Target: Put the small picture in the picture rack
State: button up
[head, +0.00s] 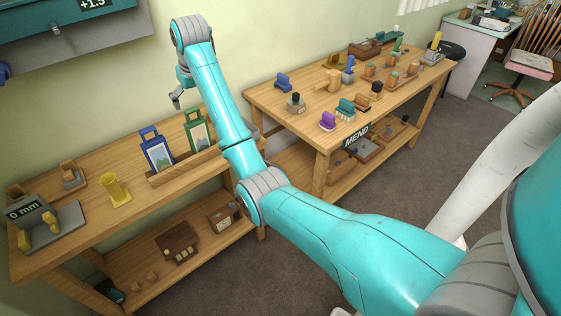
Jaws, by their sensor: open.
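A wooden picture rack (185,169) lies along the front of the left bench. A blue-framed picture (157,154) and a green-framed picture (198,133) stand upright at it, each with a handle on top. They look seated in the rack, but their lower edges are partly hidden. I cannot tell which is the small picture, or whether another is hidden behind my arm. My gripper (177,97) is in the air above and behind the pictures, apart from them. It is open, with nothing seen in it; my wrist partly hides it.
A yellow cup-like piece (115,188) and a grey vise-like device (50,230) marked "0 mm" stand left of the rack. The right bench (275,97) holds many coloured blocks and tools. A wall cabinet (75,35) hangs at the upper left.

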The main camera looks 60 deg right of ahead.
jog(key=s+a+f, duration=0.1)
jog(key=a+f, duration=0.2)
jog(key=f, duration=0.4)
jog(key=s+a+f+t, duration=0.1)
jog(key=s+a+f, duration=0.1)
jog(key=f, duration=0.6)
jog(key=s+a+f+t, duration=0.1)
jog(key=a+f, duration=0.2)
jog(key=f, duration=0.5)
jog(key=shift+s+a+n, duration=0.3)
jog(key=shift+s, duration=0.1)
jog(key=s+a+f+t, duration=0.1)
jog(key=s+a+f, duration=0.45)
jog(key=s, duration=0.25)
jog(key=s+a+f+t, duration=0.2)
jog(key=s+a+f, duration=0.2)
jog(key=s+f, duration=0.35)
jog(key=s+a+f+n+t, duration=0.1)
jog(key=s+a, duration=0.4)
jog(key=s, duration=0.6)
jog(key=s+a+r+t, duration=0.2)
jog(key=s+a+r, duration=0.1)
jog(key=s+r, duration=0.6)
jog(key=s+a+r+n+t+y, duration=0.1)
jog(key=s+r, duration=0.8)
jog(key=s, duration=0.9)
jog(key=shift+a+r+n+t, duration=0.3)
jog(key=shift+a+r+t, duration=0.1)
jog(key=shift+a+t, duration=0.45)
